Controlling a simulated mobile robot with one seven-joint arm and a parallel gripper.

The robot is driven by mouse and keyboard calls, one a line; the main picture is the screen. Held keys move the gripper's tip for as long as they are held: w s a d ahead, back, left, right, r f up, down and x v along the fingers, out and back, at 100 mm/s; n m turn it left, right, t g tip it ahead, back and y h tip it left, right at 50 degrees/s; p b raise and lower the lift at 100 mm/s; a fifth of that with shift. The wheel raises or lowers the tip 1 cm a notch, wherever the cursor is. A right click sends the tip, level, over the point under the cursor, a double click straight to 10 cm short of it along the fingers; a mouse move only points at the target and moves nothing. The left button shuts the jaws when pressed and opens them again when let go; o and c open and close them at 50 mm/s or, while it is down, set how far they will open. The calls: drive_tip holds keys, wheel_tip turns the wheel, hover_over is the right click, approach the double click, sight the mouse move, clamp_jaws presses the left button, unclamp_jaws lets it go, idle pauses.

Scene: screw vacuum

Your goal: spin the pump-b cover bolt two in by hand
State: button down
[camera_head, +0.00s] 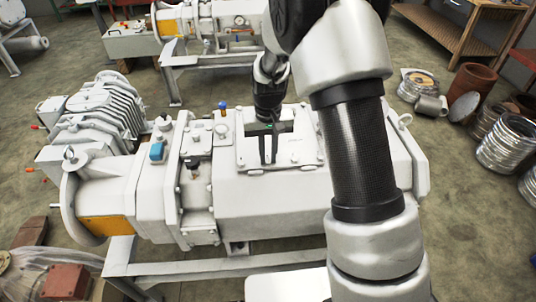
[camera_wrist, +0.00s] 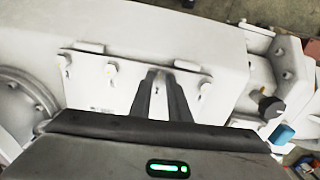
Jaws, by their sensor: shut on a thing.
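The white pump (camera_head: 270,205) lies across the middle of the head view on a pale frame. A flat cover plate (camera_head: 306,147) sits on its top and also shows in the wrist view (camera_wrist: 98,92). Bolts stand along the cover's edge, among them a left bolt (camera_wrist: 65,62), a middle bolt (camera_wrist: 112,68) and a right bolt (camera_wrist: 205,88). My gripper (camera_head: 268,161) points down at the cover, its dark fingers close together. In the wrist view its fingertips (camera_wrist: 160,73) meet the cover's edge between bolts. They are shut on a bolt, which the fingers mostly hide.
A blue cap (camera_head: 157,151) and small fittings rise from the pump left of the cover. A second pump (camera_head: 215,22) stands behind. Metal coils (camera_head: 507,145) and a rust-coloured pot (camera_head: 472,83) are on the floor at right. My arm hides the pump's right part.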

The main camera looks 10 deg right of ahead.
drive_tip(key=m, duration=0.6)
drive_tip(key=shift+w+r+p, duration=0.2)
drive_tip(key=shift+r+p, duration=0.05)
drive_tip(key=shift+p, duration=0.1)
drive_tip(key=m+p, duration=0.1)
drive_tip(key=m, duration=0.5)
drive_tip(key=shift+m+p, duration=0.4)
drive_tip(key=m+p, duration=0.2)
drive_tip(key=m, duration=0.2)
drive_tip(key=shift+r+m, duration=0.1)
drive_tip(key=shift+m, duration=0.2)
drive_tip(key=shift+m+p, duration=1)
drive_tip(key=shift+m, duration=1.2)
drive_tip(key=c, duration=1.7)
unclamp_jaws()
drive_tip(key=shift+o, duration=0.2)
drive_tip(key=shift+s+f, duration=0.1)
drive_tip(key=shift+f, duration=0.1)
